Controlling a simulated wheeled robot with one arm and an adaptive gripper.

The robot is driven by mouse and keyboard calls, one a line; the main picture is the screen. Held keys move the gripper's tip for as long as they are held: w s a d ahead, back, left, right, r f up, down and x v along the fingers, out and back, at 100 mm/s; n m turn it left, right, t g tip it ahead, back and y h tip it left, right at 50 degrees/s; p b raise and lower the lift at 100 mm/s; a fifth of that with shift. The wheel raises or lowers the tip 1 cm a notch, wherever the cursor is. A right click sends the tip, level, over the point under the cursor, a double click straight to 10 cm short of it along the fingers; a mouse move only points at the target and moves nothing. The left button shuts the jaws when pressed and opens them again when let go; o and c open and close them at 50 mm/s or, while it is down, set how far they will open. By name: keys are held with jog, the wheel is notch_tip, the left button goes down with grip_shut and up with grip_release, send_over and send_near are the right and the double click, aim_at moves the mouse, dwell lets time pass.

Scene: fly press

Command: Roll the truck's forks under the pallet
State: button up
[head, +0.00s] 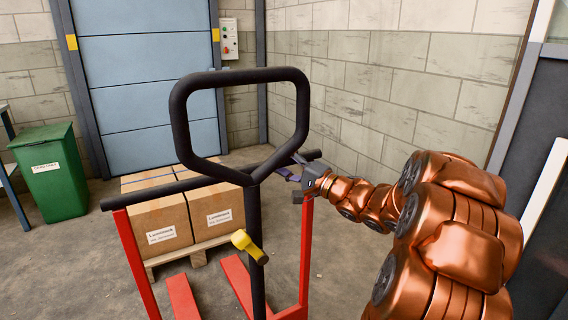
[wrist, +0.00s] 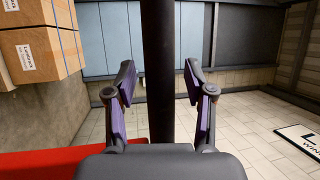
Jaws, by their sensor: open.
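The truck has a black loop handle (head: 240,75) on a black shaft (head: 257,285), a yellow lever (head: 248,246) and a red frame with two red forks (head: 184,297). The forks point toward the wooden pallet (head: 195,254), and their far tips look short of or near its front edge. The pallet bears several brown cartons (head: 160,228).
A blue shutter door (head: 145,75) stands behind the pallet, with a control box (head: 229,38) on the wall. A green bin (head: 48,172) stands at left. A block wall closes the right side. Bare floor lies between bin and truck.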

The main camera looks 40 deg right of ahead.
grip_shut()
dwell(0.5)
dwell(0.3)
